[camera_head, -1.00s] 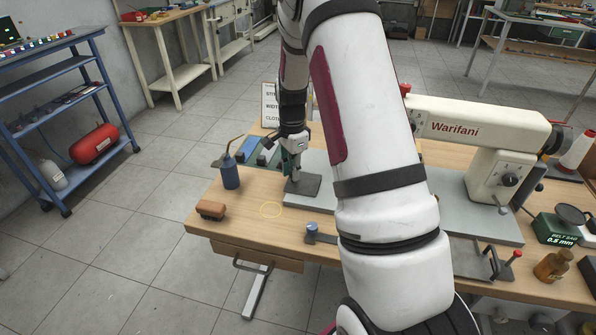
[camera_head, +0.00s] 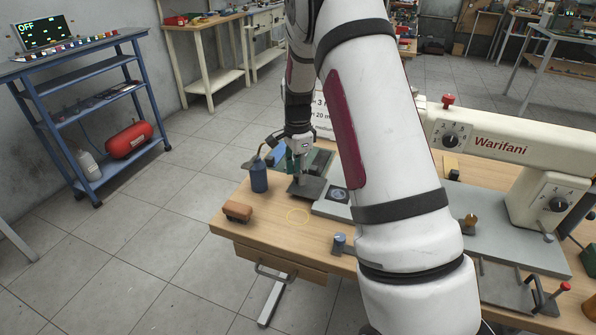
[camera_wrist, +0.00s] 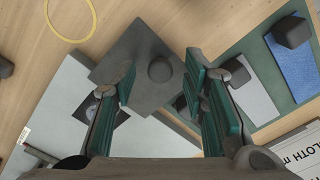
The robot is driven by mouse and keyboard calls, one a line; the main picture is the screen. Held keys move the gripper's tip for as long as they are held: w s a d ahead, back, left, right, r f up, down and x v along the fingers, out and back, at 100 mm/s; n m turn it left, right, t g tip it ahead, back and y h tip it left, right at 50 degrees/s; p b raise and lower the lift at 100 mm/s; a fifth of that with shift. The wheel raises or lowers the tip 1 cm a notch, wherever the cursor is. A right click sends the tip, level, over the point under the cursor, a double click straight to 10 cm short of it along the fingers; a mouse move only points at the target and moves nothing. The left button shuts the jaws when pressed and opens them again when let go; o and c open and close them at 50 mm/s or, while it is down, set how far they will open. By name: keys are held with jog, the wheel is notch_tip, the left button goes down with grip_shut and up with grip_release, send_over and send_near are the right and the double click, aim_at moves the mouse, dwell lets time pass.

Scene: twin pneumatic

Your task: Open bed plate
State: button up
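The bed plate (camera_head: 308,189), a dark grey square with a round knob, lies at the left end of the light grey machine bed (camera_head: 365,207). It is turned askew in the wrist view (camera_wrist: 145,45). My gripper (camera_head: 300,170) points down over the plate. In the wrist view its green-padded fingers (camera_wrist: 160,80) stand apart, one on each side of the knob (camera_wrist: 160,70), with gaps on both sides.
A blue oil can (camera_head: 259,178) and a brown block (camera_head: 237,211) stand left of the plate. A yellow ring (camera_head: 298,216) marks bare wood in front. The cream sewing machine (camera_head: 500,145) is to the right. A sign stands behind my gripper.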

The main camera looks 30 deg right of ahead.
aim_at(297, 176)
notch_tip(297, 176, up, 12)
dwell(0.6)
dwell(0.4)
jog(key=s+a+r+n+t+p, duration=0.1)
jog(key=s+a+r+n+p, duration=0.1)
jog(key=s+a+r+n, duration=0.45)
jog(key=s+a+r+n+t+p, duration=0.1)
jog(key=s+a+r+n+p, duration=0.2)
jog(key=s+r, duration=0.7)
jog(key=s+a+n+t+p, duration=0.1)
jog(key=s+a+n, duration=0.2)
jog(key=s, duration=0.7)
jog(key=s+a+r+n+t+p, duration=0.1)
jog(key=s+a+n, duration=0.2)
jog(key=s+n, duration=0.4)
jog(key=s, duration=0.2)
jog(key=shift+s+a+r, duration=0.25)
jog(key=shift+s+a, duration=0.15)
